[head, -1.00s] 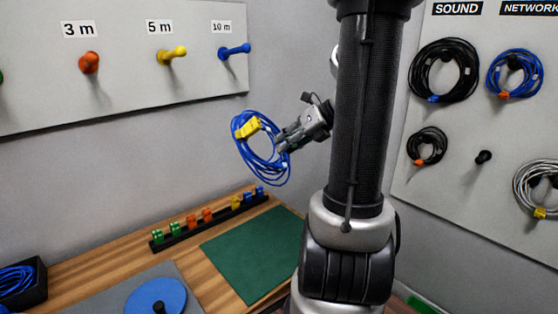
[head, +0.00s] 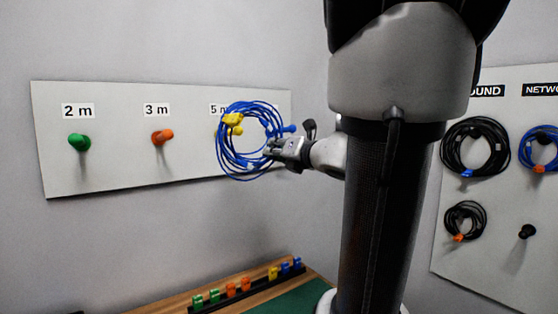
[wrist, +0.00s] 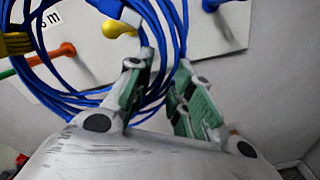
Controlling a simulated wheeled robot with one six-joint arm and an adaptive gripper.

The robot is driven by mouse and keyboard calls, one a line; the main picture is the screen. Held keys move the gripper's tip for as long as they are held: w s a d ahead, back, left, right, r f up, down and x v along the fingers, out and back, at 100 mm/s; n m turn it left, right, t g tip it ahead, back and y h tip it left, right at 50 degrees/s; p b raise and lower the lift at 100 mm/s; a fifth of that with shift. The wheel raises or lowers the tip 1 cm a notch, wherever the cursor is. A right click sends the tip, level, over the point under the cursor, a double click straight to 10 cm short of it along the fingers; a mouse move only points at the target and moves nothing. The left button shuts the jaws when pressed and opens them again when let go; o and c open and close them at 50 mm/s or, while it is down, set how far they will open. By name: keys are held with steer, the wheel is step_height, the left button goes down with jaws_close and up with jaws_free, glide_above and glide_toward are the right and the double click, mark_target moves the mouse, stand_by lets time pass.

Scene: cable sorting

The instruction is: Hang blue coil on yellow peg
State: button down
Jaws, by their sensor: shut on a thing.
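My gripper (head: 275,148) is shut on the lower right side of the blue coil (head: 222,158), which hangs upright in front of the peg board. In the wrist view, blue strands (wrist: 88,100) run between my gripper's fingers (wrist: 163,88). The coil has a yellow tag (head: 232,118), also at the left edge of the wrist view (wrist: 14,44). The yellow peg (wrist: 118,28) shows through the coil's opening in the wrist view. I cannot tell whether the peg's tip is inside the ring.
The green peg (head: 79,141) and orange peg (head: 162,137) are bare on the left of the board (head: 115,175). The blue peg (head: 290,129) is just right of the coil. A rack of coloured clips (head: 245,287) stands on the table below. Coils hang on the right board.

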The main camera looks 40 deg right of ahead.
steer(key=w+f, duration=0.2)
steer(key=w, duration=0.7)
steer(key=w+f, duration=0.3)
steer(key=w, duration=0.6)
steer(key=shift+w+f+t, duration=0.2)
steer(key=shift+w+t, duration=0.1)
steer(key=shift+w, duration=0.05)
stand_by(1.0)
stand_by(0.5)
steer(key=c, duration=1.2)
jaws_free()
steer(key=shift+s, duration=0.1)
